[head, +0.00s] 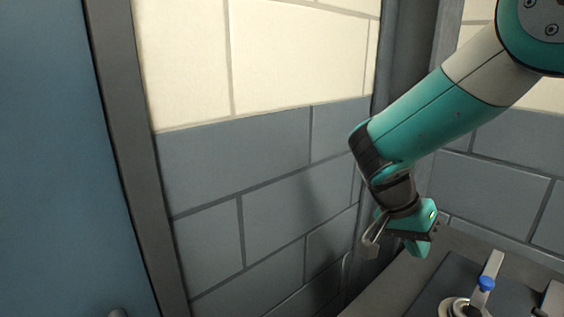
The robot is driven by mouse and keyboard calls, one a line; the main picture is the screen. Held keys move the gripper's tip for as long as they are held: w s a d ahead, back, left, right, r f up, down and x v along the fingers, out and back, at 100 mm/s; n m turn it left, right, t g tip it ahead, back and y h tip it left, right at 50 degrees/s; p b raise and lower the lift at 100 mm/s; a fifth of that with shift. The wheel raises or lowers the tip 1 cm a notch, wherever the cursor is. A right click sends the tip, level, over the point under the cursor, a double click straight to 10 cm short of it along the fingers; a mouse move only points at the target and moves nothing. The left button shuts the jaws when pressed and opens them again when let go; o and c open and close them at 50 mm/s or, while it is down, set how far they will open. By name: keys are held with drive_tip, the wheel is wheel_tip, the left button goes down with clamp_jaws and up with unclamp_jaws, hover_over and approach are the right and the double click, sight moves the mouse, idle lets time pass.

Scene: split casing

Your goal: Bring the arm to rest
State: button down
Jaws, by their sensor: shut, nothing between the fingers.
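My arm reaches in from the upper right of the head view and bends down at the wrist. My gripper (372,246) hangs at its end, shut and empty, in front of the wall and near the left edge of a grey bench (385,295). It touches nothing that I can see.
On the bench at the lower right, a dark mat (430,285) carries a blue-capped part (486,283) and a pale round part (452,307), cut off by the frame. A block wall (250,150) stands behind. A blue door (50,160) with a grey frame is at left.

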drive_tip(key=s+a+r+n+y, duration=0.4)
drive_tip(key=s+a+n, duration=0.3)
drive_tip(key=s+n, duration=0.2)
drive_tip(key=s+a+r+n+t+y, duration=0.1)
drive_tip(key=s+a+r+n+y, duration=0.3)
drive_tip(key=s, duration=0.6)
drive_tip(key=a+n+y, duration=0.2)
drive_tip(key=a+n, duration=0.1)
drive_tip(key=n, duration=0.1)
drive_tip(key=shift+n+t, duration=0.3)
drive_tip(key=shift+n, duration=0.1)
